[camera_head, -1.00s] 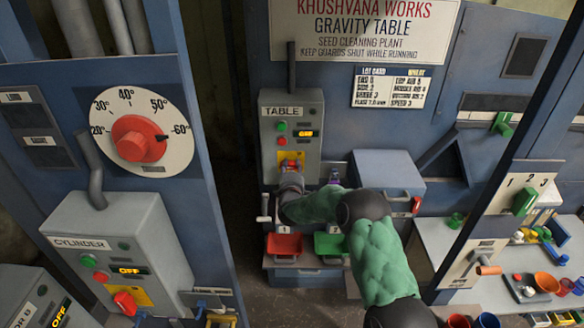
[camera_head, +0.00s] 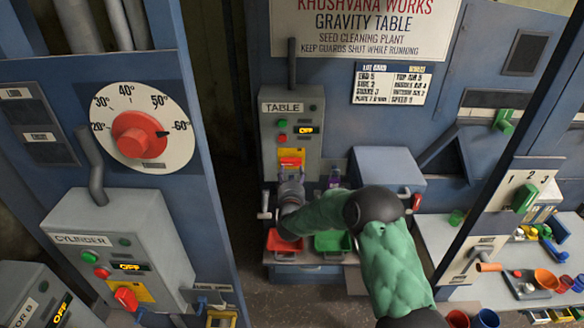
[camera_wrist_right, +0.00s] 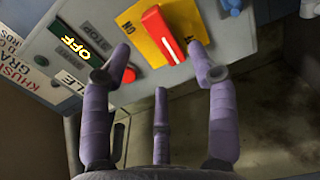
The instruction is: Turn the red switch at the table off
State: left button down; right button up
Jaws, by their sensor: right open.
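The TABLE control box (camera_head: 291,135) is grey and stands under the sign in the head view. Its red switch (camera_head: 290,161) sits on a yellow plate, and the display (camera_head: 309,130) above it reads OFF. In the right wrist view the red switch (camera_wrist_right: 162,34) shows large on its yellow plate, with the OFF display (camera_wrist_right: 82,48) to its left. My right gripper (camera_wrist_right: 160,75) is open, its purple fingers spread around the space below the switch and apart from it. In the head view the right gripper (camera_head: 290,180) is just below the switch. My left gripper is not in view.
A CYLINDER box (camera_head: 115,245) with its own red switch (camera_head: 126,298) stands at left, below a round temperature dial (camera_head: 141,127). A red tray (camera_head: 285,242) and a green tray (camera_head: 332,242) sit below my right arm. A bench (camera_head: 460,255) with small parts is at right.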

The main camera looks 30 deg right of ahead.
jog(key=v, duration=0.5)
jog(key=shift+s+a, duration=0.1)
jog(key=shift+s, duration=0.05)
jog(key=s+a+f+m+g+y+b, duration=0.25)
jog(key=a+f, duration=0.25)
jog(key=f, duration=0.5)
jog(key=s+a+f+m+g+y+b, duration=0.25)
jog(key=a+f, duration=0.35)
jog(key=f, duration=0.5)
jog(key=s+a+f+m+g+y+b, duration=0.15)
jog(key=s+a+f+y, duration=0.3)
jog(key=f, duration=0.55)
jog(key=s+a+f+m+g+y+b, duration=0.1)
jog(key=s+a+f, duration=0.3)
jog(key=s, duration=0.4)
jog(key=s+a+f+m+g+y+b, duration=0.1)
jog(key=s+a+f+m+g+b, duration=0.2)
jog(key=s+f, duration=0.4)
jog(key=s+a+f+m+g+y+b, duration=0.1)
jog(key=s+a+f+m+g+b, duration=0.1)
jog(key=s, duration=0.7)
jog(key=a+f+m+g, duration=0.1)
jog(key=a+f+g, duration=0.1)
jog(key=a+f, duration=0.1)
jog(key=shift+a+f+m+y, duration=0.25)
jog(key=shift+a+m+y, duration=0.1)
jog(key=shift+a, duration=0.3)
